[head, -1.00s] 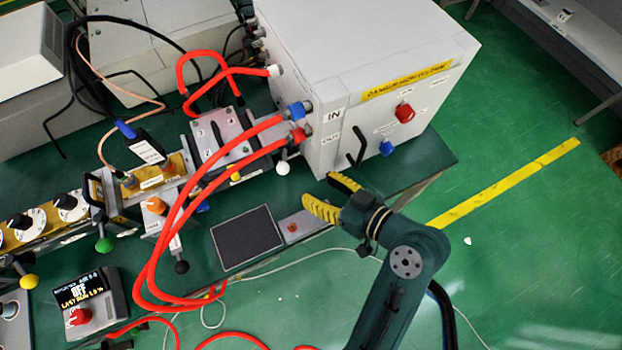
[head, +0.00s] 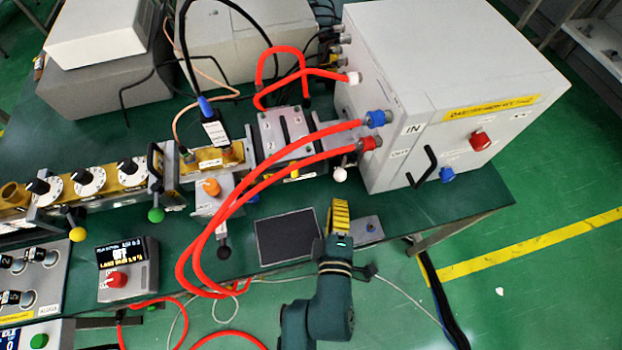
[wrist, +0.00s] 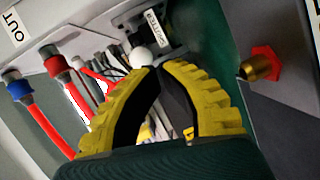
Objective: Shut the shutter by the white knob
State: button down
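The white knob (head: 339,174) is a small ball at the front of the bench hardware, just left of the large grey cabinet. In the wrist view the white knob (wrist: 141,57) shows just beyond my fingertips, beside a dark block with a shutter label (wrist: 152,20). My gripper (head: 338,203) has yellow ribbed fingers and is below the knob in the head view, apart from it. In the wrist view my gripper (wrist: 160,68) has its fingertips together with nothing between them. The shutter plate itself cannot be made out.
Red hoses (head: 270,160) arch left of the knob to ports on the grey cabinet (head: 440,90). A black handle (head: 422,168) and a blue knob (head: 447,175) stick out of the cabinet front. A dark flat pad (head: 288,238) lies on the bench left of my gripper.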

aim_at(312, 165)
jog(key=a+n+y, duration=0.1)
jog(key=a+n, duration=0.1)
jog(key=s+a+n+y, duration=0.1)
jog(key=a+n, duration=0.1)
jog(key=s+a+r+n+t, duration=0.1)
jog(key=a, duration=0.1)
jog(key=shift+n+y, duration=0.4)
jog(key=w, duration=1)
jog(key=shift+a, duration=0.35)
jog(key=shift+s+d+p, duration=0.15)
jog(key=shift+d+p, duration=0.2)
jog(key=shift+p, duration=0.15)
jog(key=shift+s+d+f, duration=0.15)
jog(key=shift+s+d, duration=0.1)
jog(key=shift+d, duration=0.45)
jog(key=shift+d+b, duration=0.3)
jog(key=shift+s+d+r, duration=0.1)
jog(key=shift+d+r, duration=0.1)
jog(key=shift+d, duration=0.1)
jog(key=shift+s+b, duration=0.1)
jog(key=shift+b, duration=0.45)
